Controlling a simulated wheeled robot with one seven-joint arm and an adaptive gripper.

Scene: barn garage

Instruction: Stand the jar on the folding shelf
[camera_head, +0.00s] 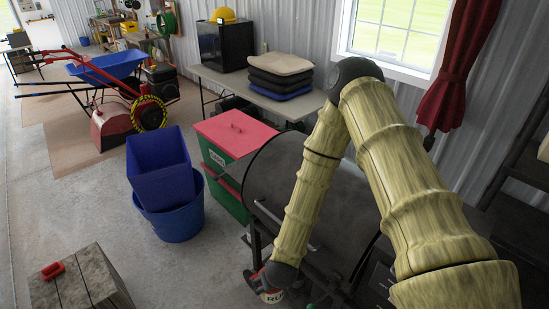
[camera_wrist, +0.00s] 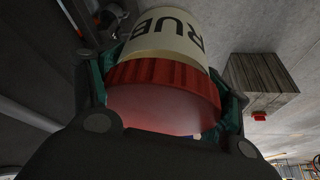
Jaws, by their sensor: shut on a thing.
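The jar has a red lid and a cream label with dark letters "RUB". It shows in the wrist view (camera_wrist: 170,38) and only partly at the bottom of the head view (camera_head: 272,297). My gripper (camera_wrist: 165,90) is shut around the jar at its red lid, with one finger on each side. In the head view my gripper (camera_head: 262,278) hangs low in front of the dark barrel smoker (camera_head: 285,165). I cannot clearly make out the folding shelf; dark bars (camera_head: 285,222) run along the smoker's front, partly behind my arm.
A wooden crate (camera_head: 105,275) with a small red object (camera_head: 53,270) stands at the bottom left. Blue bins (camera_head: 160,165), a green box with a red lid (camera_head: 235,130) and a folding table (camera_head: 220,80) stand farther back. Bare concrete floor lies between the crate and smoker.

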